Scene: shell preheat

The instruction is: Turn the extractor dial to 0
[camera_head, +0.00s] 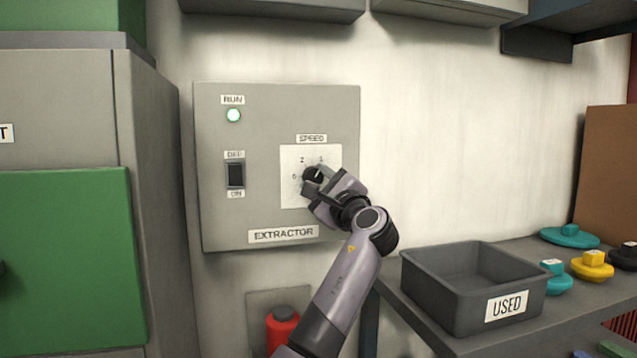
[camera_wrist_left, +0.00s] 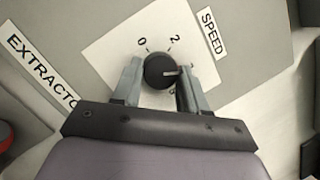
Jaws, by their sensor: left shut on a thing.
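The grey extractor panel (camera_head: 225,218) hangs on the wall and has a white speed plate (camera_head: 290,198). The round black extractor dial (camera_head: 311,175) sits on that plate and also shows in the left wrist view (camera_wrist_left: 157,72). Its white pointer line is turned away from the 0 mark, to the far side of the 2; the mark it faces is partly hidden by a finger. My left gripper (camera_head: 315,180) is shut on the dial, one finger on each side, as the left wrist view (camera_wrist_left: 159,69) shows. My right gripper is not in view.
A black OFF/ON switch (camera_head: 235,175) and a lit run lamp (camera_head: 233,115) are left of the dial. A grey USED bin (camera_head: 430,288) stands on a shelf at the right, beside coloured knobbed pieces. A red bottle (camera_head: 282,329) is below the panel. A green-fronted cabinet (camera_head: 70,260) stands at left.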

